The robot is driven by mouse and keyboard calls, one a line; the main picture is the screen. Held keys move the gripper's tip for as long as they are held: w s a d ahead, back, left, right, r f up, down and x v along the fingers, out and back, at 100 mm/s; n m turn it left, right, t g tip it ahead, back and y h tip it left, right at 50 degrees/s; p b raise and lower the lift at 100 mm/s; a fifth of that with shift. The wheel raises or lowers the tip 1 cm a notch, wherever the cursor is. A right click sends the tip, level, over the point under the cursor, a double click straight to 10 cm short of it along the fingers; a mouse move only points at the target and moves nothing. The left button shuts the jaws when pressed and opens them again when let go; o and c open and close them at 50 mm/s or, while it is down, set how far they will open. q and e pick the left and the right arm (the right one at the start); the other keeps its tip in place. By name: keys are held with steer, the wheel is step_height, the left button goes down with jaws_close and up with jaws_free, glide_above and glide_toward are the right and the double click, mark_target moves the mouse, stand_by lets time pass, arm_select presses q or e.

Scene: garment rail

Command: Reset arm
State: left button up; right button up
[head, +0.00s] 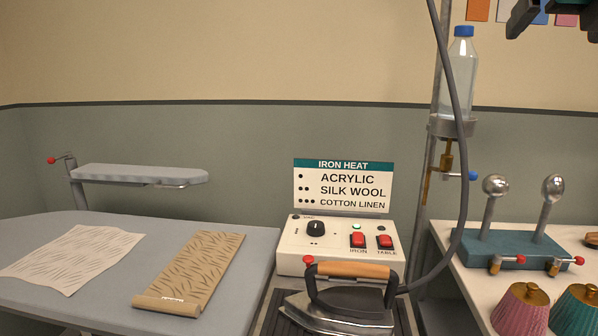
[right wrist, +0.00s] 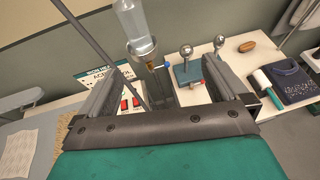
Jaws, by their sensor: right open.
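My right gripper (head: 553,20) shows at the top right edge of the head view, high up and clear of the work surfaces. In the right wrist view my right gripper (right wrist: 168,80) has its two grey fingers wide apart, with nothing between them in its hold. My left gripper is in neither view. The iron (head: 345,300), black with a wooden handle, rests on a dark ribbed stand at the bottom of the head view, apart from my gripper.
A control box (head: 330,240) with red switches stands behind the iron. A water bottle (head: 458,75) hangs on a pole beside a dark hose. Cloth (head: 70,255) and a brown patterned piece (head: 195,270) lie on the left board. The right table holds a teal stand (head: 510,250) with metal knobs.

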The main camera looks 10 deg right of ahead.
steer(key=w+a+f+m+y, duration=0.1)
steer(key=w+f+m, duration=0.2)
steer(key=w+f, duration=0.45)
steer(key=w+a+f+m+y, duration=0.15)
steer(key=w+f, duration=0.35)
steer(key=f, duration=0.6)
step_height(320, 180, down, 23)
steer(key=m, duration=0.7)
steer(key=s+a+f+m+g+y, duration=0.3)
steer(key=s+f+m+y, duration=0.35)
steer(key=s+f, duration=1.7)
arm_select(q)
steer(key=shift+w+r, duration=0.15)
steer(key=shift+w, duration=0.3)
arm_select(e)
steer(key=a+f+m+t+h, duration=0.1)
steer(key=a+f+m, duration=0.1)
steer(key=a+m, duration=0.8)
steer(key=a, duration=0.7)
steer(key=shift+s+f+t, duration=0.4)
